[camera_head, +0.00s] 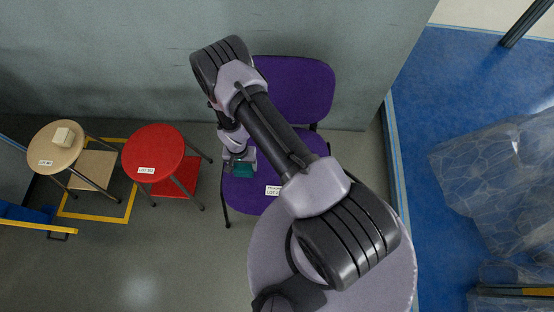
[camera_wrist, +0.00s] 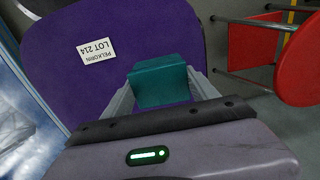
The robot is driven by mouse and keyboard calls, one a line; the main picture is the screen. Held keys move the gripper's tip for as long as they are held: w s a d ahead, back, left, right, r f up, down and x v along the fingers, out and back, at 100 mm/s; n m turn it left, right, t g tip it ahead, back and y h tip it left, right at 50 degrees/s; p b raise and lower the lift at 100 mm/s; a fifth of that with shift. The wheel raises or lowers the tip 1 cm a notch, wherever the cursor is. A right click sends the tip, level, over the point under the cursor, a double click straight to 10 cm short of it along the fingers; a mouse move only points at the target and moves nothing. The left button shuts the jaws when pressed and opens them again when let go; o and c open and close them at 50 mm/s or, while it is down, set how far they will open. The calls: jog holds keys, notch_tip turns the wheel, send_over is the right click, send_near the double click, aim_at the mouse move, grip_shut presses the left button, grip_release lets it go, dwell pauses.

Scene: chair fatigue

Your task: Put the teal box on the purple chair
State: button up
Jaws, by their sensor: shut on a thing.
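The teal box (camera_head: 243,170) is held between the fingers of my gripper (camera_head: 240,166), over the left part of the purple chair's seat. In the wrist view the teal box (camera_wrist: 160,82) sits between both fingers of my gripper (camera_wrist: 162,90), which is shut on it. The purple chair (camera_head: 300,92) stands upright against the wall, with a white label on its seat front. Its seat (camera_wrist: 60,55) also fills the left and middle of the wrist view behind the box. I cannot tell whether the box touches the seat. My arm hides part of the chair.
A red round stool (camera_head: 153,150) stands left of the chair and shows in the wrist view (camera_wrist: 300,65). Further left, a wooden stool (camera_head: 55,148) bears a small pale block (camera_head: 63,136). Crumpled clear sheeting (camera_head: 500,185) lies on the blue floor at right.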

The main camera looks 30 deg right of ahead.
jog(key=d+b, duration=0.1)
jog(key=d, duration=0.3)
jog(key=s+d+f, duration=0.1)
jog(key=d, duration=0.3)
jog(key=s+d+b, duration=0.1)
jog(key=d, duration=0.4)
jog(key=shift+s+f+b, duration=0.2)
jog(key=shift+s+b, duration=0.05)
jog(key=shift+b, duration=0.1)
jog(key=shift+d+f, duration=0.2)
jog(key=shift+f+b, duration=0.95)
jog(key=shift+f, duration=0.5)
jog(key=shift+f, duration=0.2)
jog(key=o, duration=1.5)
